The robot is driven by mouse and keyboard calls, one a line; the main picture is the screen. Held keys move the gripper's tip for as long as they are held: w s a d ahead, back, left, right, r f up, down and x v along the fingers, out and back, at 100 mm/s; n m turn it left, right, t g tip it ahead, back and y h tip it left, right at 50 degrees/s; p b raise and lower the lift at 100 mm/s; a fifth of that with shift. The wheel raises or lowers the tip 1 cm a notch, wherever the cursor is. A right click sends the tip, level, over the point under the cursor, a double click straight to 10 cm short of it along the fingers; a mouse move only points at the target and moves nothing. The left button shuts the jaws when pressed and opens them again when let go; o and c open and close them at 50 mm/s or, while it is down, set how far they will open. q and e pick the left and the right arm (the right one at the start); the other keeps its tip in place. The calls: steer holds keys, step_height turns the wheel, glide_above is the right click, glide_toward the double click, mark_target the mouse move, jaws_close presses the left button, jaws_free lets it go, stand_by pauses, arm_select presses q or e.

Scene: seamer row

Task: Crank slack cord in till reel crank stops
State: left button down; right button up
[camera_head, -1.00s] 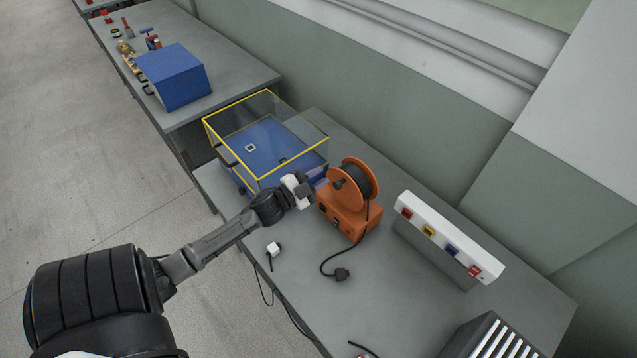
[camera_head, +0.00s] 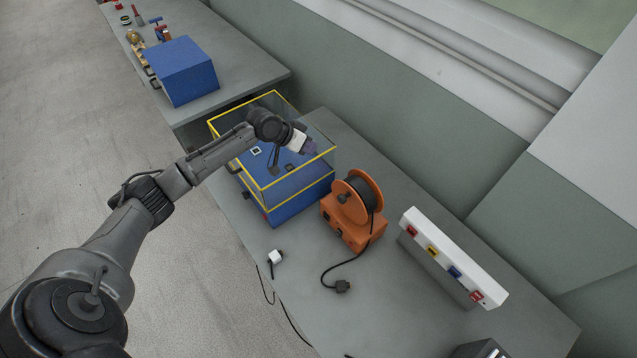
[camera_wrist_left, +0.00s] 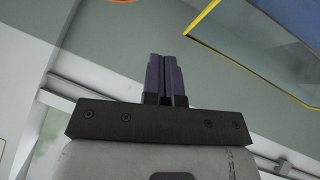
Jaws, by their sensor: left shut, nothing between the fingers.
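The cord reel (camera_head: 350,228) is an orange stand on the grey bench with a black wound drum (camera_head: 365,190). A small dark knob, perhaps the crank, shows on its near face. A black cord runs from the reel over the bench to a dark plug (camera_head: 342,286), in a loose curve. My left gripper (camera_head: 311,148) is shut and empty, up and to the left of the reel, in front of the clear box in the picture. Its purple fingers (camera_wrist_left: 166,75) are together in the left wrist view. My right gripper is not in view.
A clear box with yellow edges (camera_head: 240,180) and a blue base stands left of the reel. A white strip with coloured switches (camera_head: 453,255) stands right. A white plug (camera_head: 275,257) lies near the bench edge. A blue box (camera_head: 180,72) is on the farther bench.

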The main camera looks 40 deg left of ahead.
arm_select(q)
steer(key=s+d+f+g+h, duration=0.1)
steer(key=s+d+g+h, duration=0.1)
steer(key=s+g, duration=0.15)
steer(key=m+p, duration=0.1)
steer(key=p, duration=0.2)
glide_toward(352, 200)
step_height(352, 200, down, 4)
steer(key=a, duration=0.2)
steer(key=shift+w+d+f, duration=0.1)
steer(key=shift+d, duration=0.55)
steer(key=shift+w+y, duration=0.1)
steer(key=shift+y, duration=0.2)
